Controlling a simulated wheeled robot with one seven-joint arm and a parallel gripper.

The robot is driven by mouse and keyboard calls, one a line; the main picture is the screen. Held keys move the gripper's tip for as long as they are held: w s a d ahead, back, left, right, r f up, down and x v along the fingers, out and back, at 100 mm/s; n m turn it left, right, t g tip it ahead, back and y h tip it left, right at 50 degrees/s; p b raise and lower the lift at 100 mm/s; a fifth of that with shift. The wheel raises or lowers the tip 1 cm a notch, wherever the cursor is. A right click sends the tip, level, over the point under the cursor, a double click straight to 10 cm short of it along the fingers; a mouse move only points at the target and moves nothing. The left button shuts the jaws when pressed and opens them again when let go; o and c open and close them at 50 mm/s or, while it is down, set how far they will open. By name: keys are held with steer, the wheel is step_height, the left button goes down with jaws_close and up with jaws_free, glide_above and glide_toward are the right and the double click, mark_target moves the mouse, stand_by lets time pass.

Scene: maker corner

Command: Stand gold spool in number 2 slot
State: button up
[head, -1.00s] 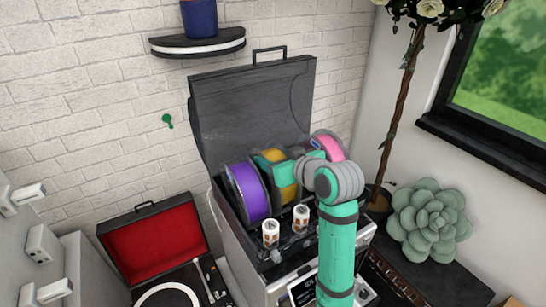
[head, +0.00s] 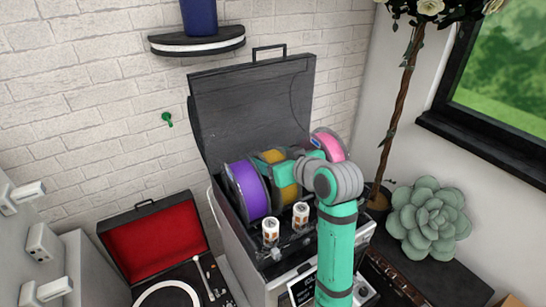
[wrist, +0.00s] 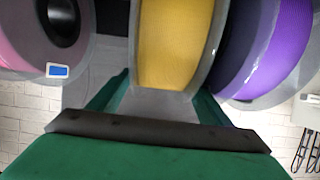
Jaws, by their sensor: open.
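The gold spool (head: 288,193) stands upright in the open dark case, between the purple spool (head: 246,190) and the pink spool (head: 329,146). In the wrist view the gold spool (wrist: 175,45) is centred, with pink at left and purple at right. My gripper (head: 277,163) is over the gold spool from above. In the wrist view my green fingers (wrist: 158,92) are apart, one on each side of the gold spool. I cannot tell whether they touch it. The spool's lower part and the slot numbers cannot be made out.
The raised case lid (head: 250,105) stands behind the spools. Two small white cylinders (head: 271,232) (head: 301,215) stand in front of them. A red-lined record player (head: 155,240) is at lower left, a succulent (head: 428,220) at right. A shelf (head: 197,43) hangs above.

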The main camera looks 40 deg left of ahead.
steer(key=v, duration=1.1)
steer(key=shift+w+a, duration=0.1)
stand_by(0.5)
